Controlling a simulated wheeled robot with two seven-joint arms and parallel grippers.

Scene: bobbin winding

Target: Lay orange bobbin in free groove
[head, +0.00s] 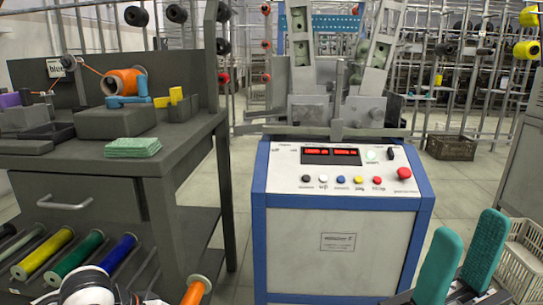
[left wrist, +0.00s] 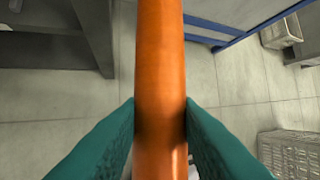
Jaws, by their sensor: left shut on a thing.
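The orange bobbin (head: 197,290) shows at the bottom of the head view, right of the lower rack. In the left wrist view the orange bobbin (left wrist: 160,60) runs upright through the picture between the green fingers of my left gripper (left wrist: 160,118), shut on it. The floor shows beyond it. The lower rack holds a yellow bobbin (head: 43,255), a green bobbin (head: 75,254) and a blue bobbin (head: 118,254), side by side and slanted. A dark bare strip (head: 146,268) lies right of the blue one; my arm hides its near part. My right gripper (head: 468,232) is open and empty at lower right.
The dark bench (head: 180,150) stands above the rack, with an orange yarn package (head: 124,82) and green pads (head: 132,147) on top. A blue-framed control cabinet (head: 340,235) stands in the middle. A pale crate (head: 520,260) is at the right. Floor is clear between bench and cabinet.

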